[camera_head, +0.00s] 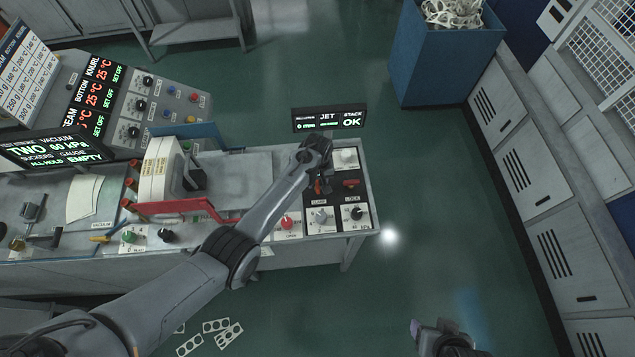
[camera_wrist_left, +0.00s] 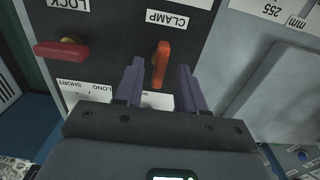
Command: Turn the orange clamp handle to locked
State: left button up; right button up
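In the left wrist view the orange clamp handle (camera_wrist_left: 161,64) stands on a dark panel under an upside-down CLAMP label (camera_wrist_left: 168,19). It runs nearly up and down in the picture. My left gripper (camera_wrist_left: 159,86) is open, its two purple fingers on either side of the handle's lower end with gaps showing. I cannot tell whether the fingertips reach past the handle. In the head view my left gripper (camera_head: 322,186) is over the panel and hides most of the handle. My right gripper (camera_head: 432,330) is at the bottom edge, its opening unclear.
A red handle by a LOCK label (camera_wrist_left: 62,50) is beside the clamp handle; it also shows in the head view (camera_head: 351,183). A black knob (camera_head: 356,213) and a red button (camera_head: 287,223) are nearby. A display (camera_head: 329,118) reads JET, STACK OK. Open floor lies right of the bench.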

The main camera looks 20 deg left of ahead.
pick_arm(q)
jog(key=shift+f, duration=0.65)
grip_shut()
